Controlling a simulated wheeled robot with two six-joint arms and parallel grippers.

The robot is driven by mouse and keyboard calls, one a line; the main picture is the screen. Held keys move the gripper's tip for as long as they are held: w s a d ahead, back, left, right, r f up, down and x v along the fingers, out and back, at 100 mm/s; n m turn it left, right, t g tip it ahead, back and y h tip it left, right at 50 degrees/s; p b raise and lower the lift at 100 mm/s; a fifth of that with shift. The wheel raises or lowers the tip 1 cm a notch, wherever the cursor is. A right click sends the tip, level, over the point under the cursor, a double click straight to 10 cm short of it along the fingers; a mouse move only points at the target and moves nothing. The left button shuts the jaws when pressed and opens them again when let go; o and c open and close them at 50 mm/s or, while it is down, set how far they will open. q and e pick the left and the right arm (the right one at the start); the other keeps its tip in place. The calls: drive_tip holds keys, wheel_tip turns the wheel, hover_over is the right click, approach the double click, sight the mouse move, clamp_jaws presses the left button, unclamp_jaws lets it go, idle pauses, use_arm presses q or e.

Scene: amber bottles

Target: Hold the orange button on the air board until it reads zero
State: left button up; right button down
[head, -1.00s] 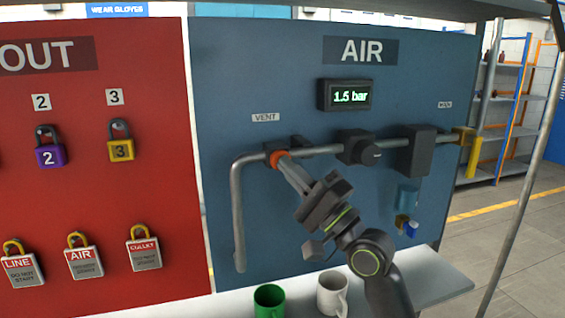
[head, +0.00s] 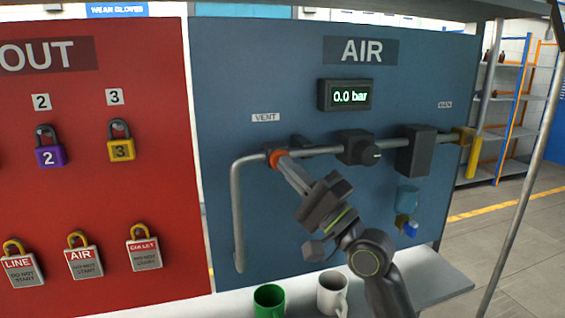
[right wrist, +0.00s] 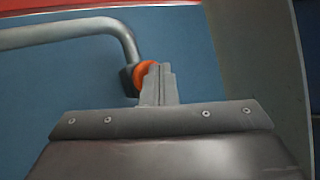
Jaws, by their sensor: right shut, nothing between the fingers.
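The blue air board (head: 300,80) stands upright with a display (head: 345,96) that reads 0.0 bar. The orange button (head: 277,157) sits on the pipe under the VENT label (head: 265,117). My right gripper (head: 284,163) is shut and empty, with its fingertips at the button and apparently touching it. In the right wrist view the orange button (right wrist: 144,74) shows just left of the shut fingertips (right wrist: 157,70), which hide part of it. My left gripper is not in view.
A grey pipe (head: 237,210) runs across the board, with a black knob unit (head: 357,147) and a dark box (head: 416,150). A green mug (head: 269,300) and a white mug (head: 332,292) stand on the ledge below my right arm. A red board (head: 90,200) with padlocks is at left.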

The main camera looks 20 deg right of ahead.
idle(0.8)
drive_tip(key=shift+s+p, duration=0.6)
drive_tip(key=shift+s, duration=0.25)
drive_tip(key=s+p, duration=0.2)
drive_tip(key=s, duration=0.3)
drive_tip(key=shift+d, duration=0.1)
